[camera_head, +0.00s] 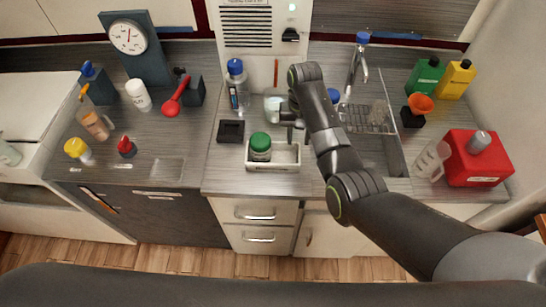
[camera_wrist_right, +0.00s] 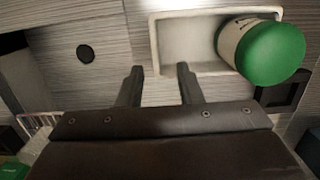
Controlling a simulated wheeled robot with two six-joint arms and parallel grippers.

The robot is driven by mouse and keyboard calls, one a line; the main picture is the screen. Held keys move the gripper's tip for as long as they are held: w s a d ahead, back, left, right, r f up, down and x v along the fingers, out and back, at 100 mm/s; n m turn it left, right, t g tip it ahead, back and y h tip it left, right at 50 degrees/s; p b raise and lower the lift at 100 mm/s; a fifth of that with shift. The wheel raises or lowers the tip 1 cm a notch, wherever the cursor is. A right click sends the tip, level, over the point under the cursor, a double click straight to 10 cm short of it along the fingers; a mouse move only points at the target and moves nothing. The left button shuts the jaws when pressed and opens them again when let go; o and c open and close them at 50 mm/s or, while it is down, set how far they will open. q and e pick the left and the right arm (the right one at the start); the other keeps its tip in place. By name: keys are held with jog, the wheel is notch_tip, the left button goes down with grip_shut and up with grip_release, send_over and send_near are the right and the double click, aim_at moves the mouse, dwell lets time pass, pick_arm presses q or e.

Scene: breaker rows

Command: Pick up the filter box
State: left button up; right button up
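No readable label marks any object as the filter box, so I cannot tell which one it is. Box-like candidates are a small dark square holder (camera_head: 231,131) on the counter and a red box-shaped container (camera_head: 470,168) at the far right. A jar with a green lid (camera_head: 260,142) stands in a white tray (camera_head: 287,166), left of my right gripper (camera_head: 294,124). In the right wrist view, the jar (camera_wrist_right: 265,52) is at the right end of the tray (camera_wrist_right: 155,45). The right gripper (camera_wrist_right: 160,86) is open and empty, its fingertips near the tray's edge. My left gripper is not in view.
A clear bottle with a blue cap (camera_head: 237,88) and a flask (camera_head: 273,104) stand behind the tray. Bare counter (camera_head: 225,180) lies left of the tray.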

aim_at(299, 153)
jog(key=f, duration=0.1)
jog(key=s+f+p, duration=0.1)
jog(key=f, duration=0.1)
jog(key=s+f+p, duration=0.1)
jog(key=f, duration=0.1)
jog(key=shift+d+f, duration=0.1)
jog(key=shift+d, duration=0.2)
jog(key=shift+f, duration=0.45)
grip_shut()
